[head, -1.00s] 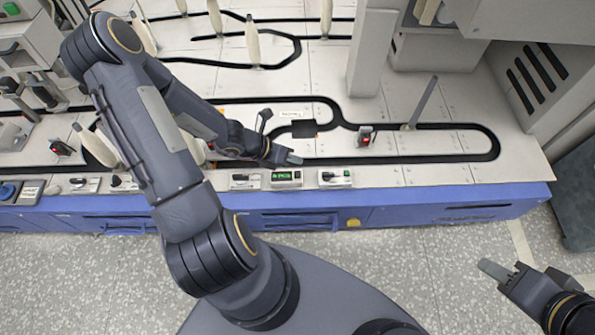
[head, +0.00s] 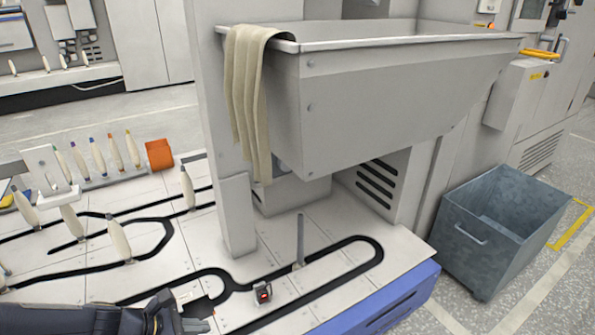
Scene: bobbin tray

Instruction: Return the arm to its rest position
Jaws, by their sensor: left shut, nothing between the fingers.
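My left gripper (head: 193,316) is at the bottom left of the head view, over the white machine deck (head: 285,283) with its black track loops. Its fingers are shut with nothing between them. The arm behind it comes in from the left and is cut off by the picture's lower edge. My right gripper is outside this view.
Several cream bobbins (head: 119,239) stand on the track at left. A grey post (head: 300,240) and a small red-lit box (head: 263,293) stand right of my gripper. A big grey trough (head: 390,85) with a cloth (head: 248,90) overhangs behind. A grey bin (head: 478,247) stands right.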

